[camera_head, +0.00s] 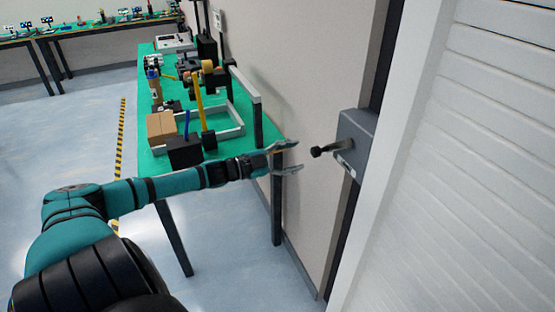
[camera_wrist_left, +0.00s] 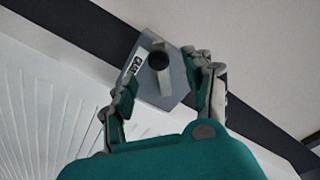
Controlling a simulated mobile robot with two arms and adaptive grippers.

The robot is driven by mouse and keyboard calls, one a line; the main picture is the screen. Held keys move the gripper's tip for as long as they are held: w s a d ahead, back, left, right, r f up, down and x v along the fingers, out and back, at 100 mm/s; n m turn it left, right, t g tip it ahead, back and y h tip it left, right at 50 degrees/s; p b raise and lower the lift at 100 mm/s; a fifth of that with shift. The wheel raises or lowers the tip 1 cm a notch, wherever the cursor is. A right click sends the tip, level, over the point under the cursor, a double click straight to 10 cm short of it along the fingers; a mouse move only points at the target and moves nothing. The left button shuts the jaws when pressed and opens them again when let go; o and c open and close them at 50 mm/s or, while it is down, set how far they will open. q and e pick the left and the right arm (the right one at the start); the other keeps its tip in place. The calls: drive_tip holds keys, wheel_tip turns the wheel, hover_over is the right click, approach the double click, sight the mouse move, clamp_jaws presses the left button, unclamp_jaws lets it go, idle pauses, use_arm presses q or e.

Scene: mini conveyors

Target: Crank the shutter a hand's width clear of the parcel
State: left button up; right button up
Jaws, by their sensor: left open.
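The shutter (camera_head: 470,160) is a white slatted panel filling the right of the head view; it also shows at the left of the left wrist view (camera_wrist_left: 40,100). A grey crank box (camera_head: 358,140) is fixed beside its frame, with a crank arm and a black knob (camera_head: 317,152) sticking out to the left. My left gripper (camera_head: 297,158) is open and empty, a little left of the knob and apart from it. In the left wrist view the knob (camera_wrist_left: 159,61) shows beyond and between the open fingers. My right gripper is not in view. I cannot pick out the parcel for certain.
A green-topped table (camera_head: 215,170) stands along the wall, holding a brown box (camera_head: 160,127), a black block (camera_head: 184,151) and several small devices. My left arm passes in front of its near end. Open floor lies to the left, with a striped line (camera_head: 121,150).

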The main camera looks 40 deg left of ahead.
use_arm(q)
drive_tip(key=shift+v, duration=2.2)
